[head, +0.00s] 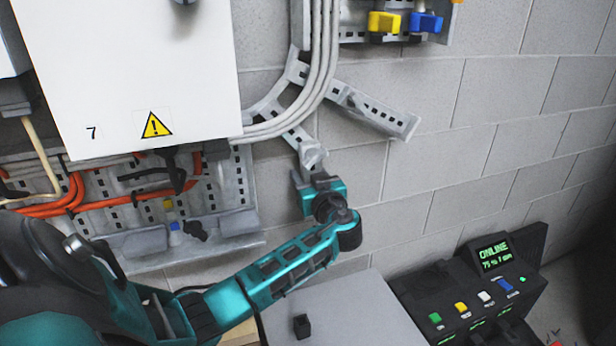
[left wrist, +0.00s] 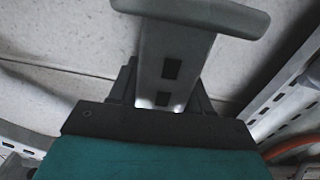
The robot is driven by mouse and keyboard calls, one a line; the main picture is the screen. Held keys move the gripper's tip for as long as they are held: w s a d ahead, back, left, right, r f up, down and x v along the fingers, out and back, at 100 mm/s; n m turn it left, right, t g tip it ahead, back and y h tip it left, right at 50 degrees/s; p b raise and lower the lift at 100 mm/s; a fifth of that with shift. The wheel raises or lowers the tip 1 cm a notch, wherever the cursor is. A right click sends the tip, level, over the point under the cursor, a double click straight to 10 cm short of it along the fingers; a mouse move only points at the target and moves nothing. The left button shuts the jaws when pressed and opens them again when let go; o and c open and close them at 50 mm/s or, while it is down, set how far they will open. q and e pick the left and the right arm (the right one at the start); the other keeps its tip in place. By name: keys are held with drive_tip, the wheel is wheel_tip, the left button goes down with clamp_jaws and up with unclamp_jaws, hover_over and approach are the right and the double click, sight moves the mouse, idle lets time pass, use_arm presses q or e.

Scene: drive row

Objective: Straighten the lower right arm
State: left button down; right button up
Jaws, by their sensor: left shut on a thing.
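My left gripper (head: 313,176) is shut on the lower end of a short grey perforated arm (head: 296,138) that slopes down to the right below the curved grey cables. In the left wrist view this grey arm (left wrist: 172,62) stands between my dark fingers, with dark slots along it and a wide rounded flange at its end. A second, longer perforated arm (head: 375,110) juts from the curve's right side, slopes down to the right and ends free. I cannot tell from the frames whether either arm is bent. My right gripper is not in view.
A white cabinet (head: 130,75) with a warning triangle hangs at the left, above orange cables (head: 75,195). Yellow and blue handles (head: 384,22) are at the top. A dark console (head: 470,295) reading ONLINE stands lower right. The block wall (head: 480,150) right of my gripper is bare.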

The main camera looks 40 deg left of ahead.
use_arm(q)
drive_tip(key=w+n+b, duration=0.1)
drive_tip(key=n+b, duration=0.1)
drive_tip(key=b, duration=0.4)
drive_tip(key=w+d+r+n+b, duration=0.1)
drive_tip(key=n+b, duration=0.1)
drive_tip(key=b, duration=0.3)
drive_tip(key=w+d+n+b, duration=0.1)
drive_tip(key=n+b, duration=0.2)
drive_tip(key=b, duration=0.3)
drive_tip(key=shift+w+r+b, duration=0.2)
drive_tip(key=shift+w+b, duration=0.1)
drive_tip(key=shift+w, duration=0.05)
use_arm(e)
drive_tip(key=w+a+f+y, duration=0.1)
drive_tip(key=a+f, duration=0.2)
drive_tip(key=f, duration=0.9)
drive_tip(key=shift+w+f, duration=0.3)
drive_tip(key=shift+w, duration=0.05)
use_arm(q)
drive_tip(key=shift+r, duration=0.1)
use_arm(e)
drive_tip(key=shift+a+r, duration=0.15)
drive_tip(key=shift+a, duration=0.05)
use_arm(q)
drive_tip(key=c, duration=0.6)
unclamp_jaws()
